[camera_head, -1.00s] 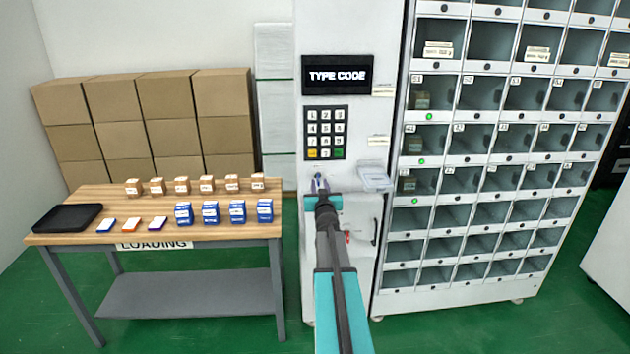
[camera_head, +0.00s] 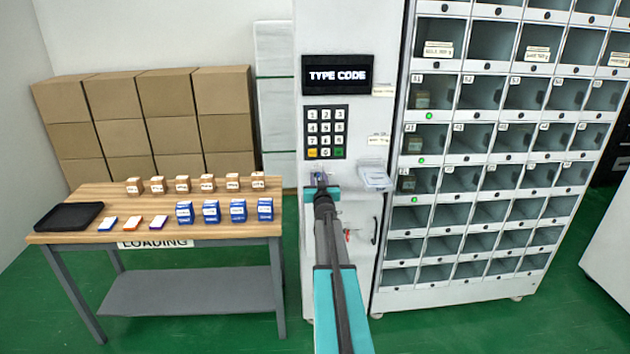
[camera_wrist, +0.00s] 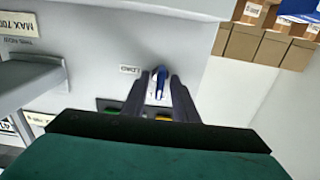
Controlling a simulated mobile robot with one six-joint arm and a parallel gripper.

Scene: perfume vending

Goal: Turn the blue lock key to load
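The blue lock key (camera_wrist: 161,79) stands out from a light plate on the machine front in the wrist view. My gripper (camera_wrist: 160,74) points at the machine, with one dark finger on each side of the key. Light gaps show between the key and both fingers, so the fingers look open around it. A small label (camera_wrist: 129,69), apparently reading LOAD, is beside the key. In the head view, my gripper (camera_head: 320,181) is at the machine panel below the keypad (camera_head: 326,132); it largely hides the key there.
The display (camera_head: 338,74) reads TYPE CODE. A clear tray-like part (camera_head: 374,176) juts out right of my gripper. The compartment cabinet (camera_head: 398,214) stands further right. A wooden table (camera_head: 85,209) with small boxes and a black tray (camera_head: 68,216) stands left.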

